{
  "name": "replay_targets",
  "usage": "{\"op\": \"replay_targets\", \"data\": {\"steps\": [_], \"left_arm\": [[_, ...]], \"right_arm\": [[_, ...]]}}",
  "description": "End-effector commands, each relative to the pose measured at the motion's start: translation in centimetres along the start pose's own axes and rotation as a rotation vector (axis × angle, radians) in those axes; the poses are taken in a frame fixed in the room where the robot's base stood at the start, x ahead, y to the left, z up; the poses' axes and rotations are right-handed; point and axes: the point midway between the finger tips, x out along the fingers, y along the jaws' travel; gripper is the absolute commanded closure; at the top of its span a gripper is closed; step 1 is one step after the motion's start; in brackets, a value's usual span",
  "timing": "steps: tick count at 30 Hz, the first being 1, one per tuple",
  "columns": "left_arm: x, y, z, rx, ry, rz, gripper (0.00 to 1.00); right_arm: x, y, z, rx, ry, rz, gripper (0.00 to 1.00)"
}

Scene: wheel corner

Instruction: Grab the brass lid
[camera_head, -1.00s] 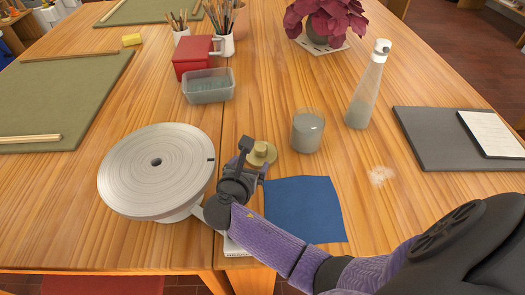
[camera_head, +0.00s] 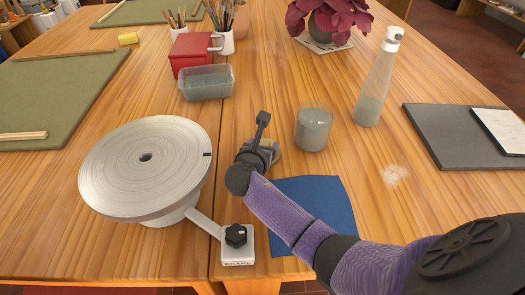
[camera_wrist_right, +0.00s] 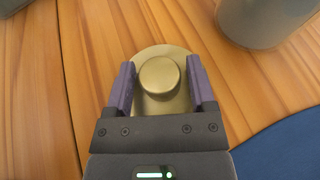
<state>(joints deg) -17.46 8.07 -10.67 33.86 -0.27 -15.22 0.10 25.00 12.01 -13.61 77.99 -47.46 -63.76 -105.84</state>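The brass lid (camera_wrist_right: 160,55) is a round disc with a raised round knob (camera_wrist_right: 161,78), lying on the wooden table. In the head view only a small part of the lid (camera_head: 275,160) shows, as my right gripper covers most of it. My right gripper (camera_wrist_right: 161,82) is open, with its two purple fingers on either side of the knob. Narrow gaps show between the fingers and the knob. It also shows in the head view (camera_head: 266,150) from behind. My left gripper is not in view.
A grey wheel (camera_head: 145,165) with a brake box (camera_head: 238,245) stands to the left. A glass of grey liquid (camera_head: 313,130) stands just behind right of the lid, with a bottle (camera_head: 372,90) beyond. A blue cloth (camera_head: 318,205) lies in front right.

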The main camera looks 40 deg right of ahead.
Motion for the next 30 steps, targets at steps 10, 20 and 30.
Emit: {"op": "replay_targets", "data": {"steps": [10, 20, 30], "left_arm": [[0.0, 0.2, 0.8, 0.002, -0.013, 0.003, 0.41], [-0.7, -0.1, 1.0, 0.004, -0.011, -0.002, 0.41], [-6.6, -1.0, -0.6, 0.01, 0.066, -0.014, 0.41]], "right_arm": [[0.0, 0.0, 0.0, 0.0, 0.0, 0.0, 1.0], [-0.4, 0.0, 0.9, 0.001, -0.002, 0.001, 1.0], [-3.9, 0.1, 9.3, 0.006, -0.006, 0.004, 1.0]]}}
